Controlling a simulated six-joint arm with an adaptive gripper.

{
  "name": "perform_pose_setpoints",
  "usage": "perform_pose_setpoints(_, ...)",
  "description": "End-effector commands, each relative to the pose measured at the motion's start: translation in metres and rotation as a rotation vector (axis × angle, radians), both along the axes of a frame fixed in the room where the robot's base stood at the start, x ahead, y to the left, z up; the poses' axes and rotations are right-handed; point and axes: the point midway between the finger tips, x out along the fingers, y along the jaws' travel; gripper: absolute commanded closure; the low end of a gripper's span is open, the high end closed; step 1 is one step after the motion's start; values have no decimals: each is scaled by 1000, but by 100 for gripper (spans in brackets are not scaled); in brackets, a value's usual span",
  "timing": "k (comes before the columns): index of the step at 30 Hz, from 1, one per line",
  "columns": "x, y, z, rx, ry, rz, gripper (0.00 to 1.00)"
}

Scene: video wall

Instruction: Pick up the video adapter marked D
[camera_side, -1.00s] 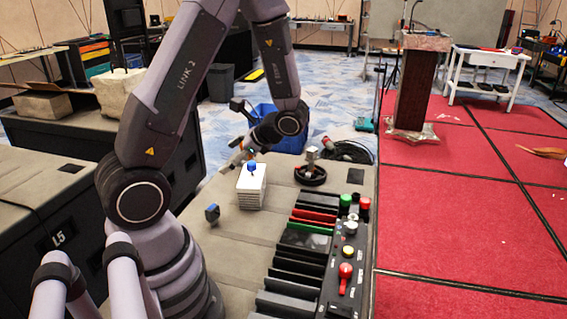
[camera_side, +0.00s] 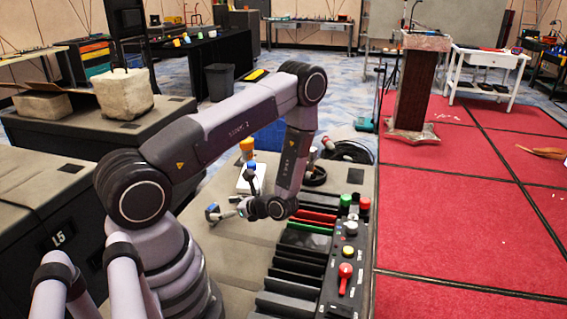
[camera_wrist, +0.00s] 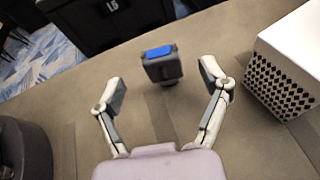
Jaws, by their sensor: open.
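A small dark grey block with a blue face, likely the video adapter (camera_wrist: 162,66), stands on the beige table top. No letter can be read on it. The adapter also shows in the side view (camera_side: 212,213), left of my wrist. My gripper (camera_wrist: 163,80) is open in the wrist view, one finger on each side of the adapter, with visible gaps between. In the side view my gripper (camera_side: 228,213) is low over the table beside the adapter, small and partly unclear.
A white box with a dark diamond pattern (camera_wrist: 285,85) stands to the right in the wrist view. A switch panel with a red knob (camera_side: 345,270) and a row of dark slots lie to the right. Dark cases (camera_side: 60,235) stand left of the table.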

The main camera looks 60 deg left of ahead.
Motion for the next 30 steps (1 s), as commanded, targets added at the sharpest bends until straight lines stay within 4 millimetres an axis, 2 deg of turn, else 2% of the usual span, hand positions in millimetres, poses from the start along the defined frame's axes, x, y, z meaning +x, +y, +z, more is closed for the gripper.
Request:
perform_pose_setpoints(9, -23, 34, -20, -1, 2, 3, 24)
perform_pose_setpoints(18, -25, 39, -21, -1, 1, 0, 24)
perform_pose_setpoints(30, -25, 38, -21, -1, 1, 0, 76)
